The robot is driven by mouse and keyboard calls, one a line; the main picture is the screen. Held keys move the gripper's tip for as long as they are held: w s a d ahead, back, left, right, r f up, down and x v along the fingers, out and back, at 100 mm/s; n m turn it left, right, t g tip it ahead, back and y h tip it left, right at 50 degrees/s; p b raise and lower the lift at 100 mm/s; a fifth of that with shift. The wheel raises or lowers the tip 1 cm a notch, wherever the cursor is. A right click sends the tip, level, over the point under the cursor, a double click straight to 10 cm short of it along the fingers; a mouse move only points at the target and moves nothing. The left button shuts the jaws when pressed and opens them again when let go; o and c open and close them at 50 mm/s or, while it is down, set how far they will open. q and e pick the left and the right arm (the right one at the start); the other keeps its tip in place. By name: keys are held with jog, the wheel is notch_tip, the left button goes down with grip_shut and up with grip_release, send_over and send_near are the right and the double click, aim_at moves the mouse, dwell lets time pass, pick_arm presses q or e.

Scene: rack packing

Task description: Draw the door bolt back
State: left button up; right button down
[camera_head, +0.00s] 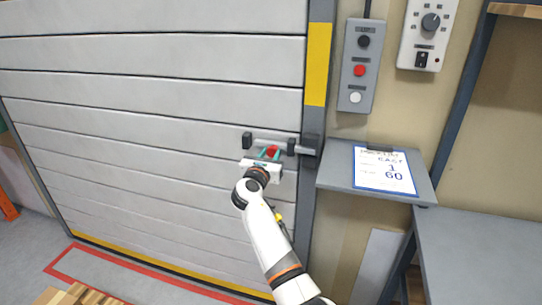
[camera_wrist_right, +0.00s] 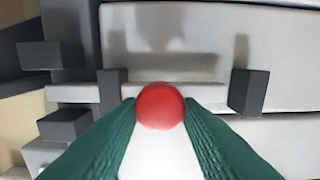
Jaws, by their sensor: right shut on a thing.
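A light grey bolt bar (camera_head: 272,138) lies level across the right edge of the slatted door (camera_head: 150,90). It runs through dark brackets, and a red knob (camera_head: 272,151) stands out from it. In the wrist view the bar (camera_wrist_right: 75,94) reaches left past a bracket (camera_wrist_right: 112,90) to dark keeper blocks (camera_wrist_right: 65,125) by the frame. The other bracket (camera_wrist_right: 250,90) is to the right. My right gripper (camera_head: 267,154) is shut on the red knob (camera_wrist_right: 160,105), with a green finger on each side. My left gripper is not in view.
A grey button box (camera_head: 347,97) and a white dial box (camera_head: 425,35) hang on the wall right of the door. Below them a grey shelf (camera_head: 338,178) holds a paper notice (camera_head: 385,172). A grey table (camera_head: 480,250) stands at lower right.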

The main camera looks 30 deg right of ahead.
aim_at(260, 144)
jog(key=w+a, duration=0.1)
jog(key=w, duration=0.1)
jog(key=w+a, duration=0.2)
jog(key=shift+a+f, duration=0.15)
jog(key=shift+a, duration=0.05)
jog(key=c, duration=1)
grip_release()
jog(key=shift+s+d, duration=0.1)
jog(key=shift+s, duration=0.05)
jog(key=shift+c, duration=0.2)
jog(key=v, duration=1.2)
jog(key=shift+b, duration=0.45)
